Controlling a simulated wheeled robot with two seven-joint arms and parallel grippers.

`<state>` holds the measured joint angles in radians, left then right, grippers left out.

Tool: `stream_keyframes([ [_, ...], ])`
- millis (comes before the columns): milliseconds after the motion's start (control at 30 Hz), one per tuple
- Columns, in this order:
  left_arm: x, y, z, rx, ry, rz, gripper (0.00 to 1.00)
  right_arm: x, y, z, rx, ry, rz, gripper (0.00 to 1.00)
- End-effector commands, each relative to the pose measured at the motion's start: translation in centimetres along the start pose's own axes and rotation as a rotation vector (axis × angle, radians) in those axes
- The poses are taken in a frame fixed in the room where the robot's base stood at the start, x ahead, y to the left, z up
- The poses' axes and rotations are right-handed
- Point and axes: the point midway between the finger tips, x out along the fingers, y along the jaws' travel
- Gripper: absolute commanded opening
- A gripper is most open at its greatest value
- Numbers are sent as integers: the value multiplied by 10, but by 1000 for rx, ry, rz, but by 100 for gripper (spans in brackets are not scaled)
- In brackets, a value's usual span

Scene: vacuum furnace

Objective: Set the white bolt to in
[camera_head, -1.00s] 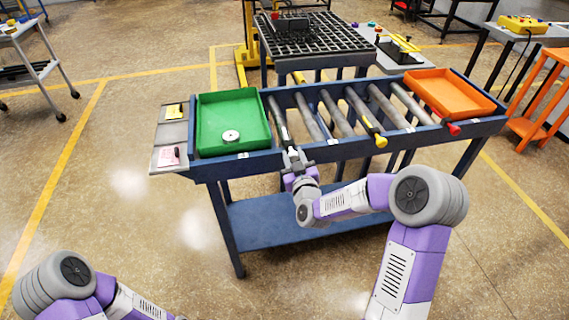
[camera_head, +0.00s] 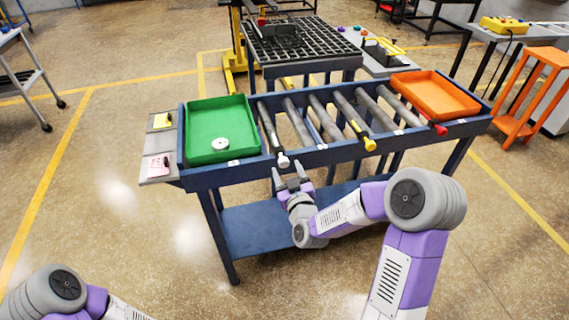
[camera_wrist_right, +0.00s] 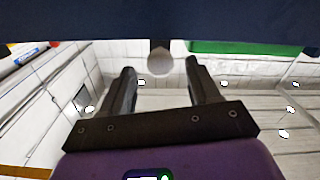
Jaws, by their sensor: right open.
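The white bolt (camera_head: 283,160) is a dark rod with a white knob at the front edge of the blue roller table (camera_head: 330,150), just right of the green tray. Its knob sticks out past the front rail. In the right wrist view the round white knob (camera_wrist_right: 159,63) shows between and beyond my fingertips. My right gripper (camera_head: 289,172) is open and empty, just in front of and below the knob, apart from it; its two fingers also show in the wrist view (camera_wrist_right: 160,75). My left arm shows only at the lower left; its gripper is out of view.
A green tray (camera_head: 193,152) with a white disc (camera_head: 220,143) sits left of the bolt. A yellow-knobbed bolt (camera_head: 369,144), a red-knobbed bolt (camera_head: 440,130) and an orange tray (camera_head: 425,82) are to the right. The floor in front is clear.

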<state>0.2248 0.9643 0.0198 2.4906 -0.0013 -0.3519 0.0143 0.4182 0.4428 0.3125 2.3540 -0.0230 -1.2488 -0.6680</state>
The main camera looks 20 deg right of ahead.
Motion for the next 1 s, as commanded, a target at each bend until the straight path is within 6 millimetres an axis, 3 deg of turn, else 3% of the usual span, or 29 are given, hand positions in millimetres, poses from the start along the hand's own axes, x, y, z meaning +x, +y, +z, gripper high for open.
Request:
stream_keyframes([
  [100, -2, 1, 0, 0, 0, 0, 0, -18, 0, -1, 0, -1, -1, 61],
  [300, -3, 1, 0, 0, 0, 0, 0, -33, 0, 0, 0, 1, 0, 61],
  [800, -3, 1, 0, 0, 0, 0, 0, -34, 0, 0, 2, -2, -1, 61],
  [933, -8, 3, 0, 0, 0, 0, 0, -35, -13, 19, 40, -75, -46, 61],
  [1000, -13, 5, 1, 0, 0, 0, 0, -40, -30, 44, 92, -181, -102, 61],
])
